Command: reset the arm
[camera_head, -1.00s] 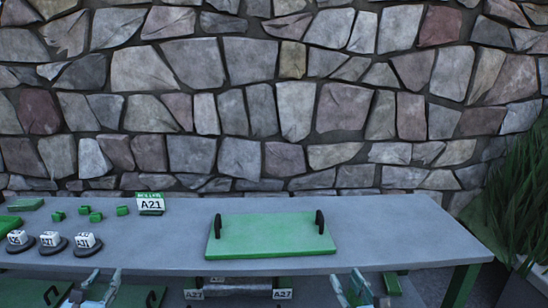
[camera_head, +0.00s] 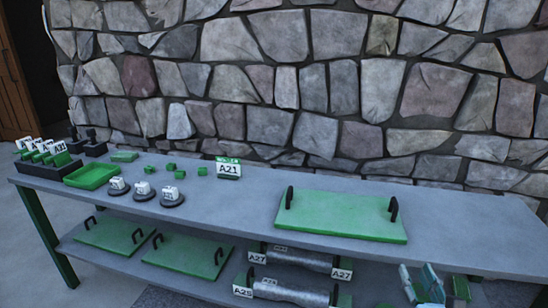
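My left gripper is not in view.
Metal rollers with A27 and A25 tags (camera_head: 300,258) lie on the lower shelf (camera_head: 165,272), beside green handled boards (camera_head: 113,234). An A21 sign (camera_head: 229,168), small green blocks (camera_head: 172,167), black discs (camera_head: 172,201) and a green tray (camera_head: 90,177) stand on the table's left part. A stone wall (camera_head: 270,85) is behind.

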